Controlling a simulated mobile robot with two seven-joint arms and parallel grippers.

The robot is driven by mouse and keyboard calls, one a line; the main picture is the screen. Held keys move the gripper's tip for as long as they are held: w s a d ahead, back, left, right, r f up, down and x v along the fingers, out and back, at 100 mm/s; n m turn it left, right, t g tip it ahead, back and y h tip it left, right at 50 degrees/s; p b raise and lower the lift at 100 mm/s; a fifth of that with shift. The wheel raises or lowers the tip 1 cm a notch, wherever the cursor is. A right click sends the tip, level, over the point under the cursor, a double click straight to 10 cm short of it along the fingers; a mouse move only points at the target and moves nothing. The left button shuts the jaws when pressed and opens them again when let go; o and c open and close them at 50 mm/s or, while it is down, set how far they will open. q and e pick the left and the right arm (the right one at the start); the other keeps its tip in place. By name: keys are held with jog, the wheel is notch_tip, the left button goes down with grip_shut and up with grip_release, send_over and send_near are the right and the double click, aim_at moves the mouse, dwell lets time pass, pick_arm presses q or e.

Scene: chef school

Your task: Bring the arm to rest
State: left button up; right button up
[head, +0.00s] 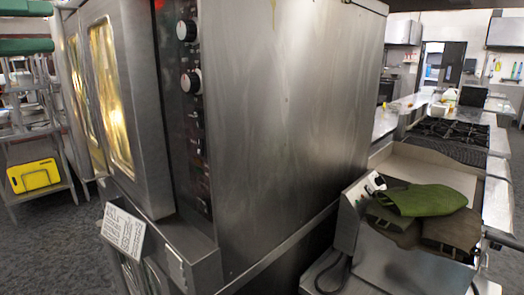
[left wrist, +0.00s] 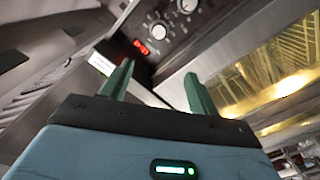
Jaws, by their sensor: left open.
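My left gripper (left wrist: 158,70) shows in the left wrist view, with its two green fingers spread apart and nothing between them. The gap between the fingers and the panel is hard to judge. My right gripper is in neither view.
A large steel oven (head: 290,110) fills the middle of the head view. Green and brown mitts or cloths (head: 425,200) lie on a steel unit at right, before a burner stove (head: 450,132). A rack with a yellow board (head: 33,176) stands left. Carpet shows at lower left.

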pick_arm(q)
jog(key=w+a+f+t+y, duration=0.15)
jog(key=w+a+f, duration=0.25)
jog(key=f, duration=1.3)
jog(key=w+a+f+y, duration=0.25)
jog(key=a+f, duration=0.25)
jog(key=f, duration=1.2)
notch_tip(320, 180, down, 14)
jog(key=s+d+n, duration=0.1)
jog(key=s+d, duration=0.1)
jog(key=s+d+f+g+y, duration=0.1)
jog(key=s+d+f, duration=0.15)
jog(key=f, duration=0.35)
jog(key=s+d+f+y, duration=0.1)
jog(key=s+d+f, duration=0.1)
jog(key=s+f, duration=0.35)
jog(key=s+d+f+g+y, duration=0.1)
jog(key=s+d+f, duration=0.1)
jog(key=f, duration=0.6)
jog(key=s+d+f+m+g+y, duration=0.1)
jog(key=s+d+f+g+y, duration=0.1)
jog(key=s+d+f, duration=1)
jog(key=s+d+g, duration=0.1)
jog(key=s+d, duration=0.2)
jog(key=shift+s+f+m+g+y, duration=0.35)
jog(key=shift+s+f+m+y, duration=0.05)
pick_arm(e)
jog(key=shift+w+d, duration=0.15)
